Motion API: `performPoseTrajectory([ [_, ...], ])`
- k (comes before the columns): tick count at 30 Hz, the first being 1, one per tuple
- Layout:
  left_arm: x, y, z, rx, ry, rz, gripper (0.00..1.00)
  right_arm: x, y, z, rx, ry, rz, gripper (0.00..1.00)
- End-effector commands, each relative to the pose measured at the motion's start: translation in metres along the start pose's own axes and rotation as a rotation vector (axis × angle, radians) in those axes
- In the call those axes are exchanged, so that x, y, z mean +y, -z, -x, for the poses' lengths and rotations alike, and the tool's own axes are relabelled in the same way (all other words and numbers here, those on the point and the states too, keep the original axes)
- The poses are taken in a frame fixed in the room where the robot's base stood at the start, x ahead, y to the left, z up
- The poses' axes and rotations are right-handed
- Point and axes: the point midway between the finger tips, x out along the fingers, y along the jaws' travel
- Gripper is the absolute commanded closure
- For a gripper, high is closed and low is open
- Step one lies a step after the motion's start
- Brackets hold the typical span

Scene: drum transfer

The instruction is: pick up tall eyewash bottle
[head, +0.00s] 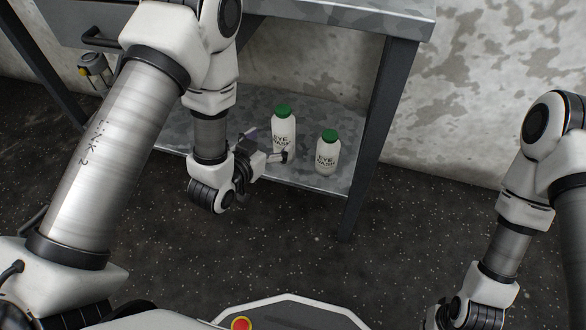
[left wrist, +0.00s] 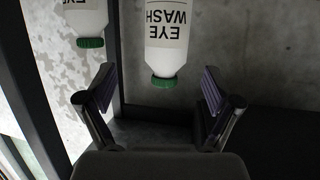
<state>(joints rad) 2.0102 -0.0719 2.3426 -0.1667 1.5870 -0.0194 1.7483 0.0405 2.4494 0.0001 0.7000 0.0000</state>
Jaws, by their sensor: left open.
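The tall eyewash bottle (head: 283,132) is white with a green cap and stands upright on the lower shelf of the metal table. A shorter eyewash bottle (head: 327,155) stands to its right, nearer the shelf's front edge. My left gripper (head: 268,145) is open and empty, just in front and to the left of the tall bottle. In the left wrist view, which shows things upside down, the tall bottle (left wrist: 167,45) lies ahead between the spread fingers of the left gripper (left wrist: 158,90), and the short bottle (left wrist: 86,18) is outside them at the left. My right gripper is not visible.
The lower shelf (head: 310,182) has a table leg (head: 370,140) at its right front corner, close to the short bottle. The tabletop (head: 350,10) overhangs the shelf. A small grey and yellow item (head: 95,68) is at the far left. Dark floor in front is clear.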

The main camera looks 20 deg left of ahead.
Motion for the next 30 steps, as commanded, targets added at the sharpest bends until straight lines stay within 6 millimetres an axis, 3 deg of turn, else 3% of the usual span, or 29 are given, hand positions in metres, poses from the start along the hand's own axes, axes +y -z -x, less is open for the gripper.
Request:
performPoseTrajectory([
  [1,0.000,-0.024,-0.010,0.010,-0.001,-0.004,0.10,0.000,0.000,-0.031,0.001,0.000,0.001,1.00],
  [3,0.000,-0.027,-0.013,0.017,-0.001,-0.006,0.10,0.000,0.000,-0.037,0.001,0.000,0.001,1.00],
  [8,-0.001,-0.024,-0.025,0.022,-0.001,-0.009,0.10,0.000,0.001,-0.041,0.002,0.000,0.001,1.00],
  [19,-0.007,-0.020,-0.083,0.022,-0.001,-0.007,0.10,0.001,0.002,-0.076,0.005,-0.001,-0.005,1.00],
  [27,-0.007,-0.016,-0.090,0.018,0.000,-0.006,0.10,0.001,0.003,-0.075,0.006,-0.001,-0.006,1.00],
  [28,-0.007,-0.016,-0.090,0.018,0.000,-0.006,0.13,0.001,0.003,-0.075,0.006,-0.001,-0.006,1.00],
  [30,-0.007,-0.016,-0.090,0.018,0.000,-0.006,0.38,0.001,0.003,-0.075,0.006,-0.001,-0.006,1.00],
])
